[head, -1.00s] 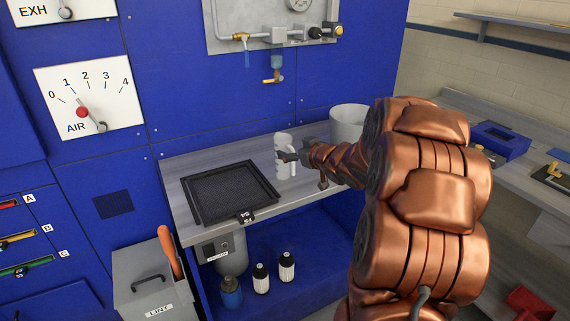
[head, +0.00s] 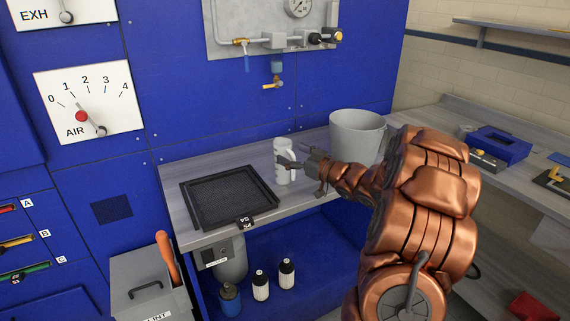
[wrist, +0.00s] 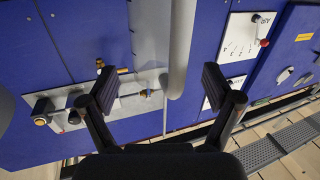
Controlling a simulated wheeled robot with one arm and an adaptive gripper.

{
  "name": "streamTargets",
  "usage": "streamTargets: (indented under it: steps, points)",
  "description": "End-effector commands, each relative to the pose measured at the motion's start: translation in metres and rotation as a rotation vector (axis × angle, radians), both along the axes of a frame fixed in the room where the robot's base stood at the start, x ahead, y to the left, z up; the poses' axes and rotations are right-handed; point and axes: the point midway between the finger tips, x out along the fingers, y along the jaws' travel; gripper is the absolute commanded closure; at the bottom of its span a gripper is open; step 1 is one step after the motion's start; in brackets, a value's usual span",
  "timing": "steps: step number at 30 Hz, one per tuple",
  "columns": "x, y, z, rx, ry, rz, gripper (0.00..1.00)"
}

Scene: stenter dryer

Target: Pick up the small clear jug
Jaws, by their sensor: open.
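The small clear jug (head: 281,150) looks pale and whitish. It stands upright on the grey bench, right of the black mesh tray, with its handle toward the right. My gripper (head: 287,163) reaches in from the right at jug height, and its fingers overlap the jug's right side in the head view. Whether they touch it or sit around the handle I cannot tell. In the wrist view my gripper (wrist: 158,86) has its two fingers wide apart. A grey rounded column (wrist: 179,50) shows beyond them; I cannot tell whether it is the jug.
The black mesh tray (head: 232,222) lies left of the jug. A pale bucket (head: 357,136) stands behind my arm. The blue panel (head: 200,115) rises behind the bench, with a small tap (head: 273,85) above the jug. Several bottles stand on the shelf below.

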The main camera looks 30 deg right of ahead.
Motion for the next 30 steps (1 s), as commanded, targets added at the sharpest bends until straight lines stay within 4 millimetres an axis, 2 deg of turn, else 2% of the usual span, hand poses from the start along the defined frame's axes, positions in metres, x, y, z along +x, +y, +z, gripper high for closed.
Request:
streamTargets:
  steps: [9,21,30]
  points:
    - [0.036,0.006,-0.002,0.0,-0.003,0.002,0.11]
    - [0.043,0.007,-0.004,0.0,-0.001,-0.001,0.11]
    - [0.043,0.006,-0.004,0.0,-0.001,-0.001,0.42]
